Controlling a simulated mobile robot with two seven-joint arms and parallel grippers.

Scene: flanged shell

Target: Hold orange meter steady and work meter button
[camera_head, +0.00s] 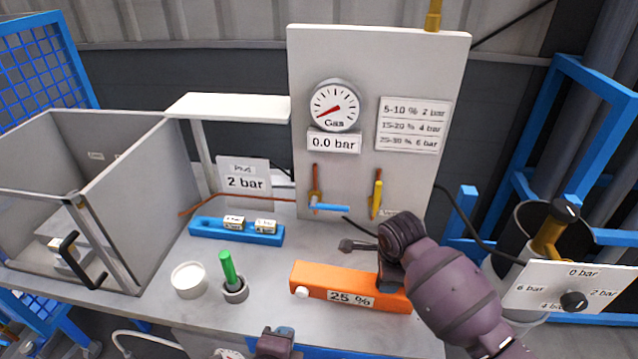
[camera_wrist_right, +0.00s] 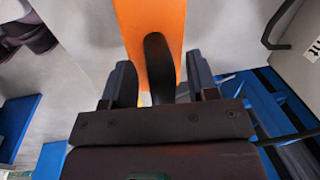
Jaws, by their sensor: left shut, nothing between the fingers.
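The orange meter (camera_head: 330,277) lies on the bench with a "25 %" label on its front and a white round knob (camera_head: 302,292) near its left end. My right gripper (camera_wrist_right: 160,85) is at the meter's right end; in the head view its wrist hides that end. In the right wrist view its fingers stand apart, one on each side of the meter's black handle (camera_wrist_right: 158,62), with narrow gaps visible. The meter's orange body (camera_wrist_right: 150,15) runs up from there. My left gripper (camera_head: 278,341) is shut and empty at the bottom edge, in front of the meter and below its knob.
A green stick (camera_head: 228,268) in a small cup and a white round pot (camera_head: 189,280) stand left of the meter. A blue holder (camera_head: 236,233) lies behind them. A gauge panel (camera_head: 390,70) reading 0.0 bar stands behind. A walled box (camera_head: 130,190) stands left.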

